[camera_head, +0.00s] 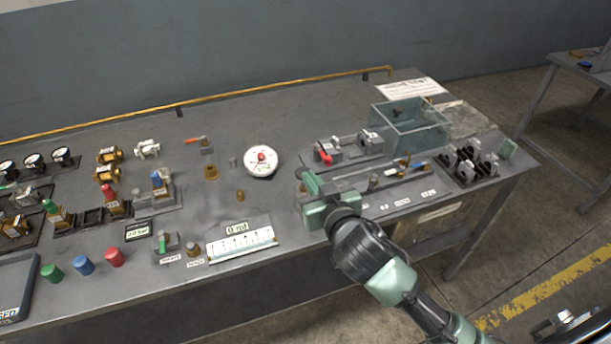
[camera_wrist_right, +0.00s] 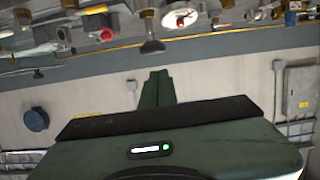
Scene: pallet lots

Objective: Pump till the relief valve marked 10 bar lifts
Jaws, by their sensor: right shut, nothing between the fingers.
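My right gripper (camera_head: 307,182) is shut and empty above the bench's front edge, right of centre, with its fingers toward the back left. It also shows shut in the right wrist view (camera_wrist_right: 157,85). Brass valves with a green (camera_head: 51,207), a red (camera_head: 108,193) and a blue (camera_head: 157,180) top stand at the left; I cannot read a 10 bar mark on any. My left gripper is not in view.
A scale plate (camera_head: 240,247) with a small display lies at the front edge. Loose green (camera_head: 52,272), blue (camera_head: 84,265) and red (camera_head: 115,257) caps stand front left. A clear box (camera_head: 410,127) and a red-handled fixture (camera_head: 350,148) are at the right. A yellow pipe (camera_head: 225,97) runs along the back.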

